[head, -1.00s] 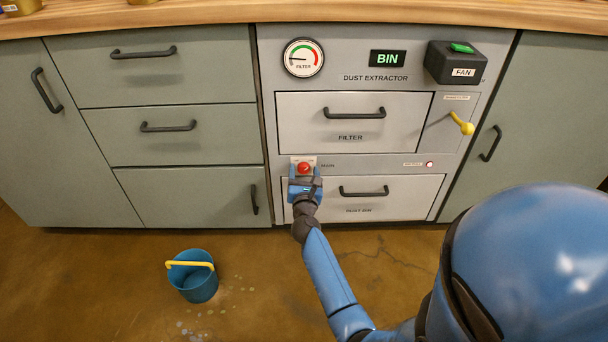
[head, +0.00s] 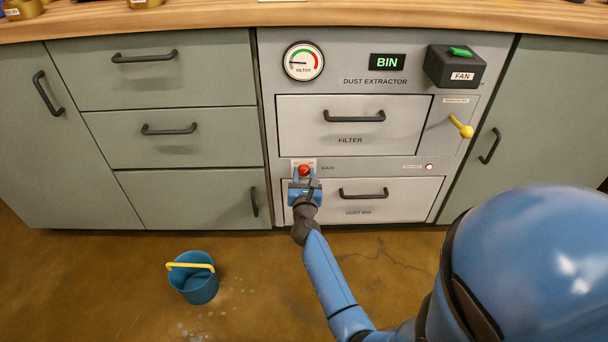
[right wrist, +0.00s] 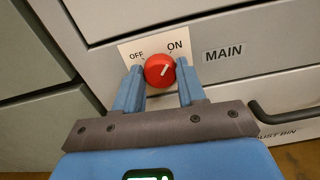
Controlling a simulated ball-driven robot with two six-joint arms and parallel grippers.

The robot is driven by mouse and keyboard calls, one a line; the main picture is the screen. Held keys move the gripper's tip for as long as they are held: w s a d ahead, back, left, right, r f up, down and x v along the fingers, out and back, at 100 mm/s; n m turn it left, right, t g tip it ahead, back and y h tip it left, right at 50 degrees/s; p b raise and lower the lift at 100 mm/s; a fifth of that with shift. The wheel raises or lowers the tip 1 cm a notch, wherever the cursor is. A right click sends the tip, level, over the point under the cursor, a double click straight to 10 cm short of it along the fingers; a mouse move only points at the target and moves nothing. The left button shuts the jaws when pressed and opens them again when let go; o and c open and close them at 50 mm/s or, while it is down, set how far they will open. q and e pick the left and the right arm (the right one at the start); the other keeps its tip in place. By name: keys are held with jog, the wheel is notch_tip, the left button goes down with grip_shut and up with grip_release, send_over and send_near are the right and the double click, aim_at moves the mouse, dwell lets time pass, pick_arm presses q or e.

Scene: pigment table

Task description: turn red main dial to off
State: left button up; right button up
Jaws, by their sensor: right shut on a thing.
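The red main dial (head: 304,170) sits on a pale plate on the front of the dust extractor, left of the word MAIN. In the right wrist view the dial (right wrist: 159,70) carries a white mark that slants up and right, toward ON; OFF is printed at the plate's upper left. My right gripper (head: 304,178) is at the dial, with a blue finger on each side of it. In the right wrist view my right gripper (right wrist: 159,80) is shut on the dial. My left gripper is not in view.
The filter drawer (head: 390,138) is above the dial and the dust bin drawer (head: 410,200) below, both shut. A yellow lever (head: 461,126), a fan box (head: 455,67) and a gauge (head: 303,61) are on the panel. A blue bucket (head: 200,288) stands on the floor.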

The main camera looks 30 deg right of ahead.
jog(key=n+p, duration=0.3)
jog(key=n, duration=0.1)
jog(key=shift+r, duration=0.15)
jog(key=n+p, duration=0.2)
jog(key=n, duration=0.1)
jog(key=shift+n, duration=0.4)
jog(key=n+p, duration=0.3)
jog(key=n, duration=0.2)
jog(key=shift+a, duration=0.1)
jog(key=shift+f+n+p, duration=0.15)
jog(key=shift+n+p, duration=0.25)
jog(key=shift+n, duration=0.7)
jog(key=shift+f+n+p, duration=0.1)
jog(key=shift+n+p, duration=0.3)
jog(key=shift+n, duration=0.7)
jog(key=o, duration=1.1)
